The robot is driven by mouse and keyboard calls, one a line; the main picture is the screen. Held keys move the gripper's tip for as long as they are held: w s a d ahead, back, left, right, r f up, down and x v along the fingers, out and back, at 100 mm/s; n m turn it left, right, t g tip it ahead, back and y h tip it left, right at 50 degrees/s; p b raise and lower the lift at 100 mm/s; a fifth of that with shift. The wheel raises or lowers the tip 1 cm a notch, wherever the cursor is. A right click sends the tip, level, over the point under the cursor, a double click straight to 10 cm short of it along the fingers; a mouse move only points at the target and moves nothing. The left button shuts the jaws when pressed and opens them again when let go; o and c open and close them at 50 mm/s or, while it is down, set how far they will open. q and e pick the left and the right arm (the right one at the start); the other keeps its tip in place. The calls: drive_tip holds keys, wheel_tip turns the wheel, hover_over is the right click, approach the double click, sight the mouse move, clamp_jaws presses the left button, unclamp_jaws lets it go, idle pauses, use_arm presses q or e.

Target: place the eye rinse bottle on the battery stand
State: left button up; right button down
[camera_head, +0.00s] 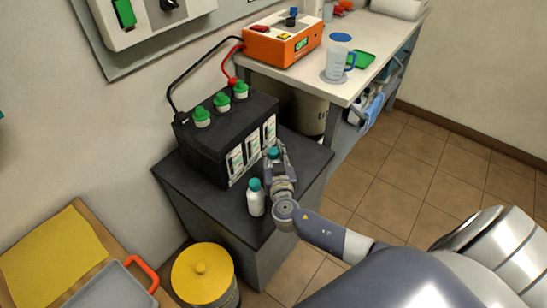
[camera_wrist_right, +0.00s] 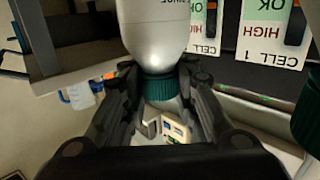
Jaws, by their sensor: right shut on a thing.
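My right gripper (camera_head: 276,170) is shut on a white bottle with a teal cap (camera_head: 274,153), close to the front of the black battery. In the right wrist view the fingers (camera_wrist_right: 160,100) close on both sides of the bottle (camera_wrist_right: 155,35) near its teal cap; part of a printed label shows at the top edge. The bottle is over the dark battery stand (camera_head: 228,205); I cannot tell whether its base touches the top. A second white bottle with a teal cap (camera_head: 256,200) stands upright on the stand, left of my gripper. My left gripper is out of view.
The black battery (camera_head: 215,145) with green caps fills the back of the stand. An orange charger (camera_head: 282,42) and a clear jug (camera_head: 336,65) stand on the white bench (camera_head: 310,72). A yellow-lidded bin (camera_head: 202,274) stands before the stand. Tiled floor is free at the right.

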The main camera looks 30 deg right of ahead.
wheel_tip(320, 180, down, 2)
drive_tip(key=shift+f, duration=0.1)
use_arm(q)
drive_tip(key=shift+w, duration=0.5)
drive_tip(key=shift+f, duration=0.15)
use_arm(e)
drive_tip(key=shift+f+b, duration=0.15)
drive_tip(key=shift+b, duration=0.15)
drive_tip(key=c, duration=1.3)
unclamp_jaws()
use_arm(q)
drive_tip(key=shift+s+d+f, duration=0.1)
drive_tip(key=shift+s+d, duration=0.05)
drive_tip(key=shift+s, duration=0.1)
